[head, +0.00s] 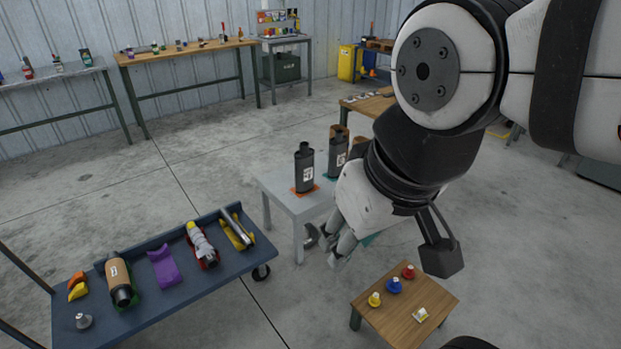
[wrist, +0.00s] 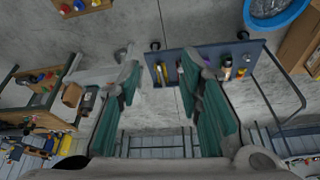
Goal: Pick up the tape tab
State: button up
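A small white-and-yellow piece (head: 421,314), which looks like the tape tab, lies near the front right of a low wooden table (head: 395,325). I cannot be sure that it is the tape tab. My gripper (head: 338,246) hangs up and to the left of that table, beside the grey stand, well apart from the piece. In the wrist view my gripper (wrist: 165,78) shows two teal-padded fingers spread wide with nothing between them. A corner of a wooden table (wrist: 88,20) with small coloured things shows at that view's top left; the piece cannot be made out there.
Red (head: 408,271), blue (head: 393,286) and yellow (head: 375,299) knobs stand on the same low table. A grey stand (head: 284,195) holds dark canisters (head: 304,168). A blue cart (head: 150,317) with several parts stands at left. Bare floor (head: 305,300) lies between cart and low table.

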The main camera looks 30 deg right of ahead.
aim_at(420, 316)
jog(key=z, duration=1.4)
jog(key=l+u, duration=0.15)
jog(key=i+l+u, duration=0.1)
jog(key=l, duration=0.3)
jog(key=k, duration=0.65)
jog(key=i, duration=0.7)
jog(key=k+j+z, duration=0.15)
jog(key=j, duration=0.15)
jog(key=j+z, duration=0.15)
jog(key=j, duration=0.15)
